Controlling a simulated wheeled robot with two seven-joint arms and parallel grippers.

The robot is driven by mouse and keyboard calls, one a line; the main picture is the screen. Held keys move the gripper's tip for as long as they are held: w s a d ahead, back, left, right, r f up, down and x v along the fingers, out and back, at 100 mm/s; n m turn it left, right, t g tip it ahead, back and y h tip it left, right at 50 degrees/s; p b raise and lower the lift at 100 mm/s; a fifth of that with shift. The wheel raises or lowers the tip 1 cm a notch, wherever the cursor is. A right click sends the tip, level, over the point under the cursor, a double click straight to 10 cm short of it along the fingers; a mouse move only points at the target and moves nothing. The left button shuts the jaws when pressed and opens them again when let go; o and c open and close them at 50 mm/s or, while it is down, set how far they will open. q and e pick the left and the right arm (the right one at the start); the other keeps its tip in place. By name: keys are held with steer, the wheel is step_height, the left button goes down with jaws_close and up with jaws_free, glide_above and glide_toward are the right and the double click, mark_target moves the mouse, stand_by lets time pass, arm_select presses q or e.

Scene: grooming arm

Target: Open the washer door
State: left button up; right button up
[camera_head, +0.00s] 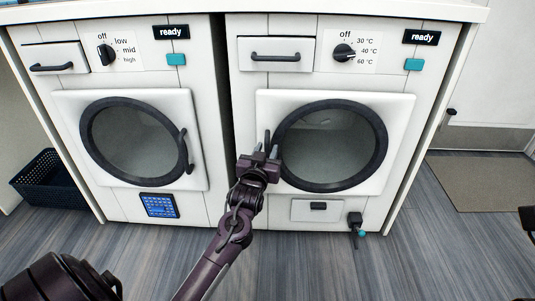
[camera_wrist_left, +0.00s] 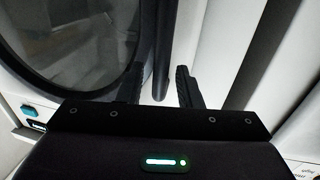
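The washer (camera_head: 238,120) is the right machine, with a dial marked 30, 40 and 60 °C. Its round door (camera_head: 335,148) has a dark ring and looks shut. The door handle (camera_head: 267,138) is a dark vertical bar on the door's left side, partly hidden by my left gripper (camera_head: 260,155). In the left wrist view, the gripper (camera_wrist_left: 159,88) is open. The handle (camera_wrist_left: 163,60) appears between its two fingers, with a gap on each side. I cannot tell how deep the bar sits between them. My right gripper is not clearly in view.
A second machine (camera_head: 206,105), with a low/mid/high dial, stands at the left, its door shut. A narrow dark gap separates the machines. A dark basket (camera_head: 50,180) is at the far left, a mat (camera_head: 485,183) at the right. The floor in front (camera_head: 330,255) is mostly clear.

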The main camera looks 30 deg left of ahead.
arm_select(q)
steer(key=shift+w+a, duration=0.2)
steer(key=shift+w, duration=0.35)
jaws_close()
steer(key=shift+s, duration=0.1)
